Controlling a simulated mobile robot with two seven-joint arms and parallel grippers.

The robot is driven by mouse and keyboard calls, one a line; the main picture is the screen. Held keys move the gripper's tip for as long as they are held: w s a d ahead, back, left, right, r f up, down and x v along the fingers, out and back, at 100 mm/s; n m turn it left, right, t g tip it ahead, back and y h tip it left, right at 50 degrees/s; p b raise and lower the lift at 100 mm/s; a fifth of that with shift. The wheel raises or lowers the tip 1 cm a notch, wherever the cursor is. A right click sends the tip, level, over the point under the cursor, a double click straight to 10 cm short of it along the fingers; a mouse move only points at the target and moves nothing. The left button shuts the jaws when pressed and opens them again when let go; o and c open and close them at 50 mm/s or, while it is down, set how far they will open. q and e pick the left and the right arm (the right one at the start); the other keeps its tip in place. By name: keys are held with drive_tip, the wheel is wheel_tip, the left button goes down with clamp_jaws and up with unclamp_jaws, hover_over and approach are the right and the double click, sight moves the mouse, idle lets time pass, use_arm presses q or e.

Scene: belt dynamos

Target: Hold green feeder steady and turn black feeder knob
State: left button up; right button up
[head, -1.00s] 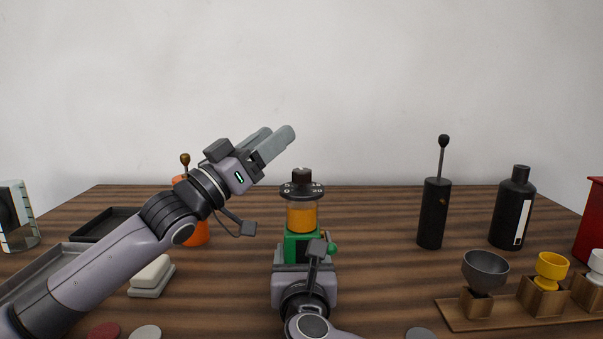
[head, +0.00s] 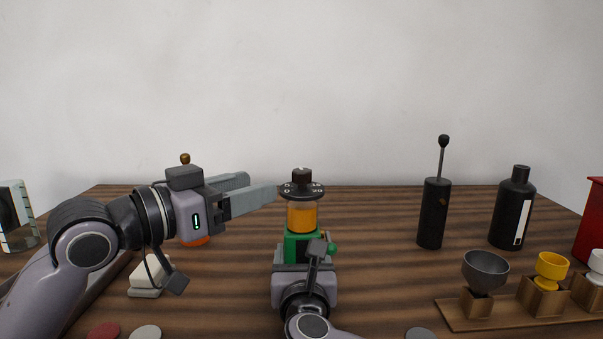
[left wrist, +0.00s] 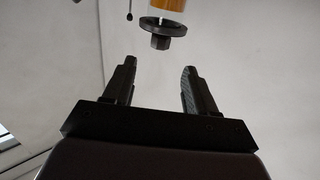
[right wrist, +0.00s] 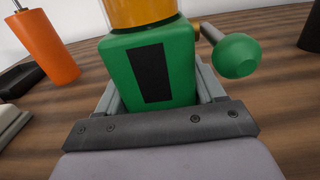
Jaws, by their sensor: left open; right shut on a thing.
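The green feeder (head: 302,243) stands upright on the table at the middle of the head view, with an orange-filled clear section (head: 301,216) above its green body. A black knob (head: 302,176) sits on a numbered black dial (head: 289,191) at its top. My right gripper (right wrist: 155,100) is shut on the green body low down, a finger on each side. My left gripper (head: 262,190) is open and level with the knob, just to its left. In the left wrist view the knob (left wrist: 161,42) lies ahead of the gap between the open fingers, apart from them.
A black hand grinder (head: 433,213) and a black bottle (head: 512,208) stand to the right. A wooden rack (head: 455,316) with cups is at the front right. An orange grinder (right wrist: 46,48) and pale blocks (head: 147,283) are at left.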

sight(294, 176)
use_arm(q)
drive_tip(key=x, duration=1)
drive_tip(key=shift+w+d, duration=0.25)
drive_tip(key=shift+d, duration=0.05)
drive_tip(key=c, duration=0.9)
